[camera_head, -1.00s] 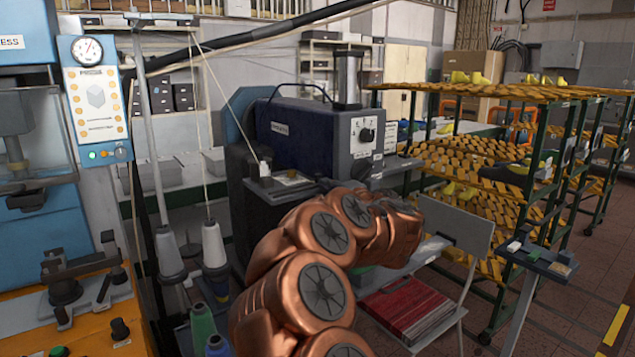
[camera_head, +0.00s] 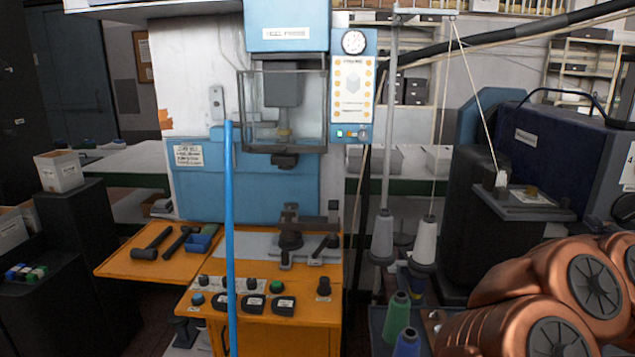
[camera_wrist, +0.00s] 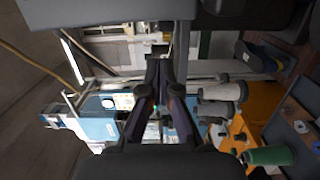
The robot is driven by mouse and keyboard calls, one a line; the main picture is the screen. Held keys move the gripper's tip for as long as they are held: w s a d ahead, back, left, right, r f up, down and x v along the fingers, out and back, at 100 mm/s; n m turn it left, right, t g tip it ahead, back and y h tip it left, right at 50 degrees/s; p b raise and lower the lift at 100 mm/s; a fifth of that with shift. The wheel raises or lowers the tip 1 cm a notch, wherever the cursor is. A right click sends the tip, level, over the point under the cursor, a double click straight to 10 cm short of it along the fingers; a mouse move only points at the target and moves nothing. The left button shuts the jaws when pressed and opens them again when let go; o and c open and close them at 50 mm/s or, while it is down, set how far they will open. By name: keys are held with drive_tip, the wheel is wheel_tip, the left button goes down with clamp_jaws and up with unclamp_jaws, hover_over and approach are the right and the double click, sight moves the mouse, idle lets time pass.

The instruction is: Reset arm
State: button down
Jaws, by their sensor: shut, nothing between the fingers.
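My arm (camera_head: 570,300), with copper-coloured links, fills the lower right of the head view. Its gripper is outside that view. In the wrist view my gripper (camera_wrist: 163,68) shows as dark fingers pointing up the middle of the picture. The fingers come together at the tips and nothing is between them. Behind them, the blue press and workshop gear appear turned sideways.
A blue heel press (camera_head: 285,95) stands over an orange table (camera_head: 130,262) with hammers. A blue upright pole (camera_head: 229,240) is in front.

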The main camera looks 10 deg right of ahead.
sight(597, 210)
drive_tip(key=s+a+f+m+g, duration=0.4)
drive_tip(key=a+f+m+g, duration=0.4)
drive_tip(key=a, duration=0.4)
drive_tip(key=s+a+f+m+g, duration=0.45)
drive_tip(key=a+f+m, duration=0.4)
drive_tip(key=a, duration=0.35)
drive_tip(key=s+a+f+n+g+y, duration=0.1)
drive_tip(key=s+a+f+g+y, duration=0.1)
drive_tip(key=s+a, duration=0.5)
drive_tip(key=s+a+f+n+g+y, duration=0.1)
drive_tip(key=s+a+f+g+y, duration=0.2)
drive_tip(key=s+a, duration=0.5)
drive_tip(key=a+f+g, duration=0.1)
drive_tip(key=a, duration=0.2)
drive_tip(key=shift+a+f+g+y, duration=0.2)
drive_tip(key=shift+a+g+y, duration=0.1)
drive_tip(key=shift+a+g, duration=0.05)
